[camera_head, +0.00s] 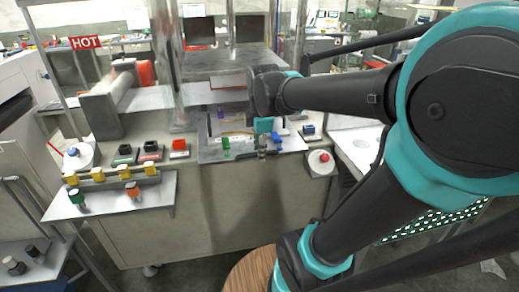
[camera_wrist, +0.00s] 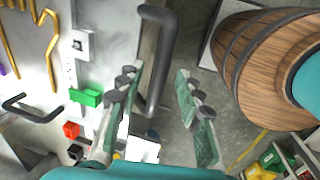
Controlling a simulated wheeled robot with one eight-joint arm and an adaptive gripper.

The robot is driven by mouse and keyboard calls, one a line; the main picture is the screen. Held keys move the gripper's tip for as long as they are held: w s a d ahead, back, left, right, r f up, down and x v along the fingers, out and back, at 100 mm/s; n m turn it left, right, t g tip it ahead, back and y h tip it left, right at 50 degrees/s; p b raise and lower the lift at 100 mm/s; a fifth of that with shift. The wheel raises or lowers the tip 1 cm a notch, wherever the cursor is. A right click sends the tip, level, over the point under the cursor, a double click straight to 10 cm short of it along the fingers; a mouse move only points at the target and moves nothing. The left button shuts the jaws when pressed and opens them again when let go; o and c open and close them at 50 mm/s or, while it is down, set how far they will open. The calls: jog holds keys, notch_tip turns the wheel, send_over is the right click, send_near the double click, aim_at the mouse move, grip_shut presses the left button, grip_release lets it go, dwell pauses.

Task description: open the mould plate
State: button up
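The mould plate seems to be the flat grey plate (camera_head: 208,155) at the front of the press in the head view; a green block and a blue block sit on it. In the wrist view a pale plate surface (camera_wrist: 105,28) fills the upper left, with a green block (camera_wrist: 87,97) on it. A dark bar handle (camera_wrist: 157,58) stands at its edge. My gripper (camera_wrist: 155,75) is open, its two fingers apart on either side of the handle, with the left finger closer. I cannot tell the handle's depth between them.
Yellow bent rods (camera_wrist: 45,40) lie at the wrist view's upper left. In the head view, a red button box (camera_head: 321,160) is right of the plate, and a shelf with yellow parts (camera_head: 60,206) juts out at left.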

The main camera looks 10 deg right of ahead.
jog(key=shift+r, duration=0.1)
notch_tip(320, 180, up, 12)
jog(key=s, duration=0.2)
jog(key=shift+s+f, duration=0.15)
jog(key=shift+f, duration=0.05)
dwell(0.4)
